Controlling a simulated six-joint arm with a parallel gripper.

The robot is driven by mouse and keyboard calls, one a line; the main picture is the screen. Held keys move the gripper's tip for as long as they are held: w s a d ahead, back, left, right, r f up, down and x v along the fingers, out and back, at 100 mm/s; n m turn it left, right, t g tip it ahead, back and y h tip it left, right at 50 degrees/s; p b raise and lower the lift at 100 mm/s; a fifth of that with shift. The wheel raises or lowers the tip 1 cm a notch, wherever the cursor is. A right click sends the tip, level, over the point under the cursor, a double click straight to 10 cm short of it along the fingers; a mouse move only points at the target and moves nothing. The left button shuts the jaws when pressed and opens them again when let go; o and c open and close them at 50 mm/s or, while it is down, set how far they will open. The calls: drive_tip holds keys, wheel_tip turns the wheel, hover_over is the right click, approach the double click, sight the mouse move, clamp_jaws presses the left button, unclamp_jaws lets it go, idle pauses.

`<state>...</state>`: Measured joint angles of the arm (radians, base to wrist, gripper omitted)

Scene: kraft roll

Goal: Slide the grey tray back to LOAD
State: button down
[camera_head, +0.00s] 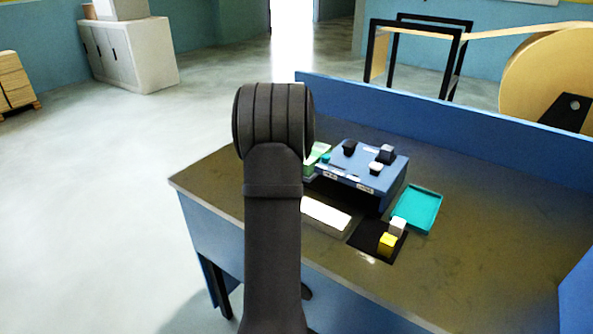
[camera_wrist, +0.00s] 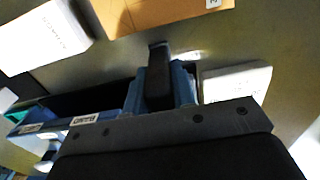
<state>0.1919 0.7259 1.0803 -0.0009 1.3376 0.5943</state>
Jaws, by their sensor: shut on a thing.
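In the wrist view my gripper (camera_wrist: 160,92) appears shut on a narrow dark upright piece (camera_wrist: 158,68), with blue parts close on both sides. I cannot tell whether this piece belongs to the grey tray. In the head view my own arm hides the gripper and whatever it holds. No grey tray can be clearly made out, and no LOAD marking can be read. A blue box (camera_head: 342,174) with dark and white knobs and two small front labels stands on the table. Its labelled edge also shows in the wrist view (camera_wrist: 62,124).
The table (camera_head: 470,225) also holds a teal tray (camera_head: 416,209), a black pad (camera_head: 366,238) with a yellow block (camera_head: 387,244) and white block (camera_head: 398,226), and a flat white piece (camera_head: 325,214). A blue back panel (camera_head: 430,118) bounds the table. Its right side is clear.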

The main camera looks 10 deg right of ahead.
drive_tip(key=shift+w+a+r, duration=0.1)
drive_tip(key=shift+w+a, duration=0.05)
drive_tip(key=shift+a, duration=0.05)
drive_tip(key=c, duration=1.2)
unclamp_jaws()
drive_tip(key=shift+w, duration=0.1)
wheel_tip(320, 180, up, 17)
drive_tip(key=shift+r, duration=0.15)
wheel_tip(320, 180, down, 18)
drive_tip(key=shift+d+r, duration=0.1)
drive_tip(key=shift+r, duration=0.15)
